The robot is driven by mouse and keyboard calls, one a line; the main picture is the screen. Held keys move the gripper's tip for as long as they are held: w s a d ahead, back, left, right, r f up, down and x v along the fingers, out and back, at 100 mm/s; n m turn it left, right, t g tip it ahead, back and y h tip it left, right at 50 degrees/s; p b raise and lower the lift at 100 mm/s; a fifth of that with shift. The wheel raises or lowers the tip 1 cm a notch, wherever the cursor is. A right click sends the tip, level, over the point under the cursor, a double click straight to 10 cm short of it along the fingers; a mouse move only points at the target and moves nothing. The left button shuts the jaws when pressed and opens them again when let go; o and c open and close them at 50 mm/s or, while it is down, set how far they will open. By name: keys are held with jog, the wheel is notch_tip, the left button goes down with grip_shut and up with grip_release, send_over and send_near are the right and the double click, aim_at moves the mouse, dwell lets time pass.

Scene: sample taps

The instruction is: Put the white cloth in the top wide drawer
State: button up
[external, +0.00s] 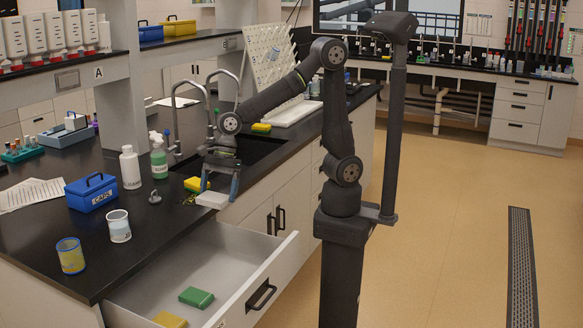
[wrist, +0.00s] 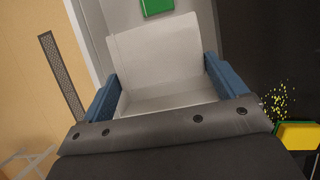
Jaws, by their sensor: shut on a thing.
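The white cloth (external: 212,200) is a small pale folded block between the blue fingers of my gripper (external: 219,187), held near the counter's front edge by the sink. In the wrist view the cloth (wrist: 158,60) fills the space between the two blue fingers of my gripper (wrist: 160,82). The top wide drawer (external: 226,248) stands pulled open below the counter, in front of and lower than my gripper. A green sponge (external: 196,297) and a yellow one (external: 170,320) lie in its near part; its far part looks empty.
On the black counter (external: 150,232) stand a blue caps box (external: 91,192), a white beaker (external: 119,226), a yellow cup (external: 70,256) and a white bottle (external: 130,167). A yellow-green sponge (external: 195,184) lies by the sink, close to my gripper.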

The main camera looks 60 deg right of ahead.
aim_at(223, 275)
notch_tip(223, 275, down, 28)
jog(key=shift+f, duration=0.1)
dwell(0.6)
jog(key=o, duration=0.7)
jog(key=shift+d+r, duration=0.15)
jog(key=shift+r, duration=0.3)
jog(key=v, duration=1.1)
jog(key=shift+x, duration=6)
jog(key=shift+d, duration=0.1)
